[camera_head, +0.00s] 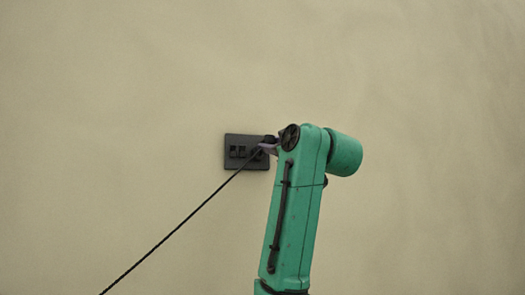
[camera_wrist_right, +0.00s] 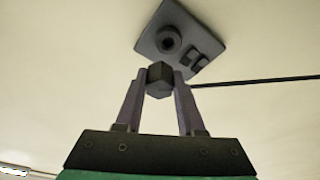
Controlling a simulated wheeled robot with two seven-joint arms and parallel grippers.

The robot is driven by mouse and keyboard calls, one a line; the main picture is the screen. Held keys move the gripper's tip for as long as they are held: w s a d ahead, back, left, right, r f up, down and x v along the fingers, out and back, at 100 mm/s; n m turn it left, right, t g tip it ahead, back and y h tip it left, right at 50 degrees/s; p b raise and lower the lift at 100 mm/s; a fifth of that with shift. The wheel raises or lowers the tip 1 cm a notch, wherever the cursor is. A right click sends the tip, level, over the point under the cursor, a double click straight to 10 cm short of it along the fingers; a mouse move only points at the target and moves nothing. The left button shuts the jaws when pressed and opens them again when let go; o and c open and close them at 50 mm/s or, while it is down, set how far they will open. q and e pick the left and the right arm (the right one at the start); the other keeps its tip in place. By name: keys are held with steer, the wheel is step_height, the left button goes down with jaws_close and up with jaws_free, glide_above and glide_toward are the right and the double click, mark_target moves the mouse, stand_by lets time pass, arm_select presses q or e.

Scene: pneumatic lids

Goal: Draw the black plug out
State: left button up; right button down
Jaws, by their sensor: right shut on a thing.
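The black plug (camera_wrist_right: 159,80) is a small dark block with a black cord (camera_wrist_right: 255,82) running off to the right in the right wrist view. My right gripper (camera_wrist_right: 160,83) is shut on it, one purple-grey finger on each side. The dark wall plate (camera_wrist_right: 205,42) has a round socket (camera_wrist_right: 168,40), whose face and dark centre show uncovered. The plug shows just in front of the socket and looks apart from it. In the head view, the plate (camera_head: 232,140) is on the wall and my right gripper (camera_head: 269,147) is at its right side. My left gripper is not in view.
In the head view the cord (camera_head: 170,233) runs down to the lower left. The beige wall (camera_head: 120,90) around the plate is bare.

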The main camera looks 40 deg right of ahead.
steer(key=s+a+r, duration=0.1)
steer(key=s+r, duration=0.2)
steer(key=r, duration=0.2)
steer(key=shift+s+r+p, duration=0.25)
steer(key=shift+s+p, duration=0.05)
